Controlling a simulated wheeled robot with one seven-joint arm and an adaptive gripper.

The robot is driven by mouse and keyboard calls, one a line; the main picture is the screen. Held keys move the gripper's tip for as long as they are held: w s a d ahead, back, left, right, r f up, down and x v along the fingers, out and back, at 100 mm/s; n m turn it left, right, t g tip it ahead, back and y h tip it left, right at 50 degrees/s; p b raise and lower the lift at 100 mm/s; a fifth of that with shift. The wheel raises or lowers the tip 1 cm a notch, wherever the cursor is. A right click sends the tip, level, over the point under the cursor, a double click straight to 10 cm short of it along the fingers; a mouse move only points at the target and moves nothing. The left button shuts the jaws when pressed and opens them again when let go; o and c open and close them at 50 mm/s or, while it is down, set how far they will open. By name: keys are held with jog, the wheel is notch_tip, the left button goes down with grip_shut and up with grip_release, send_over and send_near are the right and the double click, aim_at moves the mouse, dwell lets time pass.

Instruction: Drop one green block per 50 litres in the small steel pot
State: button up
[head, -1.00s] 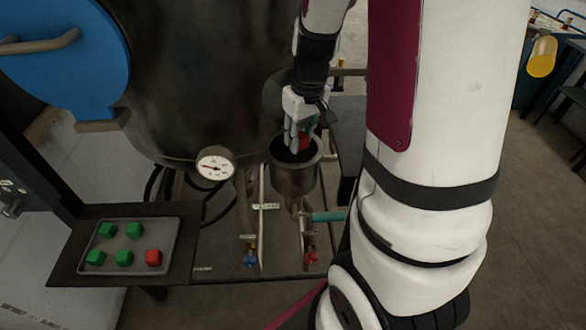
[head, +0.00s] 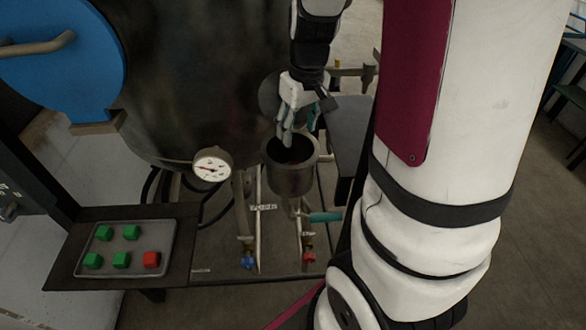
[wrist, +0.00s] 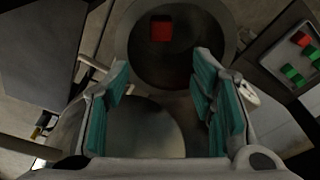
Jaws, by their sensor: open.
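In the wrist view a red block (wrist: 161,29) lies inside the pot's dark round mouth (wrist: 205,45); no green block shows in there. My gripper (head: 287,137) is over the pot, fingers apart and empty; the wrist view also shows the open gripper (wrist: 162,85). Several green blocks (head: 131,232) and one red block (head: 151,259) sit on the grey tray (head: 167,235) at lower left. The dial gauge (head: 212,165) has a needle, but its figures are too small to read.
The big dark vessel (head: 200,80) stands behind the pot, with a blue round cover (head: 60,60) to its left. Blue (head: 247,260) and red (head: 308,256) valve handles are below the pot. A dark flat surface (head: 347,130) is to its right.

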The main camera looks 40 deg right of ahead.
notch_tip(320, 180, up, 9)
jog(key=s, duration=0.1)
jog(key=shift+s+f, duration=0.15)
jog(key=shift+f, duration=0.05)
jog(key=s+a+r+t, duration=0.2)
jog(key=s+a, duration=0.3)
jog(key=a, duration=0.3)
jog(key=s+a+r+t, duration=0.1)
jog(key=s+a+r, duration=0.4)
jog(key=a, duration=0.3)
jog(key=shift+s+n+t, duration=0.4)
jog(key=shift+s, duration=0.4)
